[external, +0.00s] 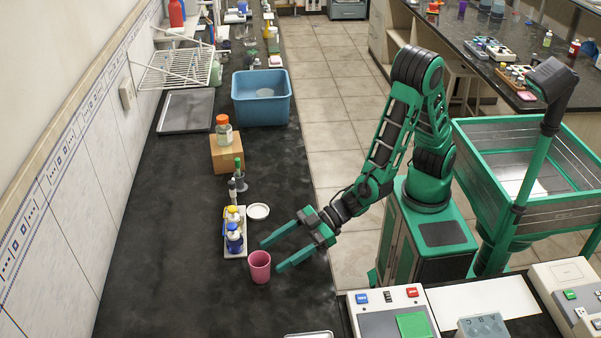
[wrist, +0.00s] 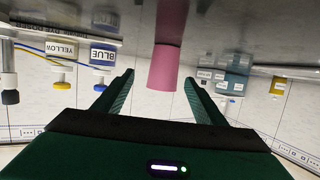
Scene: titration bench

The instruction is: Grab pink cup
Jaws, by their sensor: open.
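A pink cup (external: 260,267) stands upright on the dark bench top in the external view. My gripper (external: 270,255) is open beside it, with its two green fingers pointing towards the cup from the right. In the external view, the cup is close to the fingertips. In the wrist view, which looks upside down, the cup (wrist: 165,66) appears just beyond and between the open fingers of my gripper (wrist: 160,82). Nothing is held. I cannot tell whether a finger touches the cup.
A white tray with yellow and blue bottles (external: 234,237) stands just behind the cup. A white dish (external: 258,211) lies beside it. A wooden block (external: 226,155) with an orange-capped jar and a blue tub (external: 262,97) are farther back. Bare bench lies left of the cup.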

